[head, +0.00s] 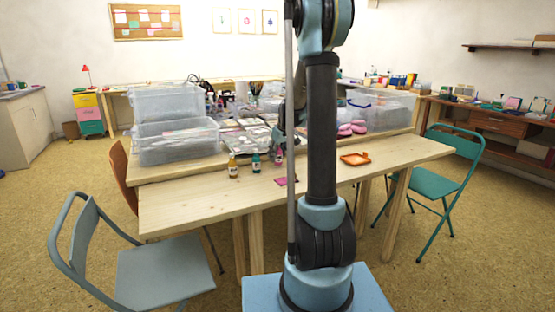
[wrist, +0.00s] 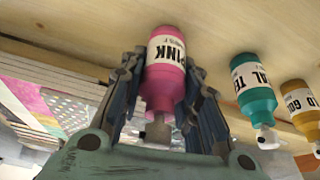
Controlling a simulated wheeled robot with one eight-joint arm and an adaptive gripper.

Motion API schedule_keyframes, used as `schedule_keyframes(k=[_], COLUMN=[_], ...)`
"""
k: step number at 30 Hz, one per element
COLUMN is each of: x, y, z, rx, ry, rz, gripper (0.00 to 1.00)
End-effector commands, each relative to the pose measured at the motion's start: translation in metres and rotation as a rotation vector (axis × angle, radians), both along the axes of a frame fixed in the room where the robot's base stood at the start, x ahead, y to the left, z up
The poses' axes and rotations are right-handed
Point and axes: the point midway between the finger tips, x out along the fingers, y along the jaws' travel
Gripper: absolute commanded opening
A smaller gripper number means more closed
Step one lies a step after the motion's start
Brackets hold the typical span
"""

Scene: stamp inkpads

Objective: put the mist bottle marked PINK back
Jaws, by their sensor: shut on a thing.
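The pink mist bottle marked PINK (wrist: 167,75) is between the fingers of my gripper (wrist: 163,64) in the wrist view, where the scene looks upside down. My gripper is shut on it. Its base is at or very close to the wooden tabletop; I cannot tell if it touches. The pink bottle also shows small in the head view (head: 278,161), just left of my arm. A teal bottle (wrist: 256,92) and a gold bottle (wrist: 299,106) stand beside it in a row, apart from it. My gripper is partly hidden behind my arm in the head view.
The front wooden table (head: 190,212) is mostly clear. Clear plastic boxes (head: 178,142) stand behind on the left. Chairs stand at both sides.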

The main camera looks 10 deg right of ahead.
Motion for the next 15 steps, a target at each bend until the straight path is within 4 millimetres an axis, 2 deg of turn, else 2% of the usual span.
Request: schedule_keyframes(k=[4,14,15], x=[-0.0003,-0.0003,-0.0003], y=[-0.0001,-0.0001,-0.0001], z=[-0.0119,-0.0139,-0.0142], rx=[0.0,0.0,0.0], ry=[0.0,0.0,0.0], rz=[0.0,0.0,0.0], gripper=[0.01,0.01,0.34])
